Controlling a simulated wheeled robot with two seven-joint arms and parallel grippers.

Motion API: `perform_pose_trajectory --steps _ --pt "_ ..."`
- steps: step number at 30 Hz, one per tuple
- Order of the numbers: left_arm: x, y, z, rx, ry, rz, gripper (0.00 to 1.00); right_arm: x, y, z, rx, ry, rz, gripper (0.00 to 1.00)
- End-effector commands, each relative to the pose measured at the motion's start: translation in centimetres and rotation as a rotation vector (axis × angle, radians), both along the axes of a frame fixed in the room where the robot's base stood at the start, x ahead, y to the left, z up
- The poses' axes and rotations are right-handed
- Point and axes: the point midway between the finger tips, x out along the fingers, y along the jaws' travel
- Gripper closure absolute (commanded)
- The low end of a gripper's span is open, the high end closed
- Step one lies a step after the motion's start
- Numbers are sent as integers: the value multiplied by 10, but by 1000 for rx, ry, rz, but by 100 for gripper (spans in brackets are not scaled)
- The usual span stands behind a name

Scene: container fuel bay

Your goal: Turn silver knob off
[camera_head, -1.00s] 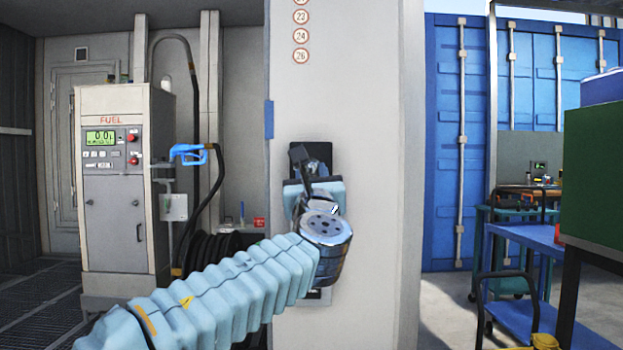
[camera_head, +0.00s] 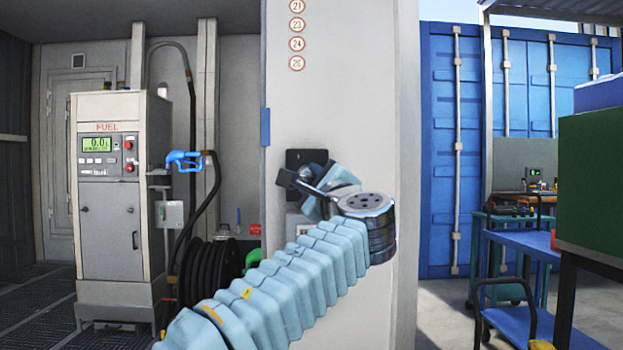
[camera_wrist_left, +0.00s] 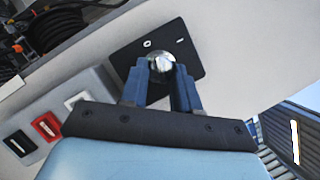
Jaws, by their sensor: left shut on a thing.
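The silver knob (camera_wrist_left: 161,63) sits on a black plate (camera_wrist_left: 190,45) with a white circle mark and a white line mark. In the left wrist view my left gripper (camera_wrist_left: 160,80) has its two blue fingers on either side of the knob, shut on it. In the head view the black plate (camera_head: 300,157) is on the pale pillar, and my left gripper (camera_head: 310,190) is in front of it, tilted. The knob is hidden there by my gripper and wrist. My right gripper is in neither view.
Below the plate, the left wrist view shows a panel with a red rocker switch (camera_wrist_left: 45,126), a black one and a white one. A fuel dispenser (camera_head: 110,190) with a blue nozzle stands left. Blue carts (camera_head: 520,250) stand at right.

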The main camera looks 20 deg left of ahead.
Motion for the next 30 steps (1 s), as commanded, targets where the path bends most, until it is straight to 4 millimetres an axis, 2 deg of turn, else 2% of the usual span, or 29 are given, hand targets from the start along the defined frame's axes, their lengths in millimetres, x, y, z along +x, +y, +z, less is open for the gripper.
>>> perform_pose_trajectory --steps 10,25,26,30 --pt "0 0 1 -121 -35 3 100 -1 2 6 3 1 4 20" --pt "0 0 1 -141 -40 3 100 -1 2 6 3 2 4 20" --pt "0 0 1 -141 -40 3 68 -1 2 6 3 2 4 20" --pt "0 0 1 -139 -40 3 46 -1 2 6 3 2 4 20"
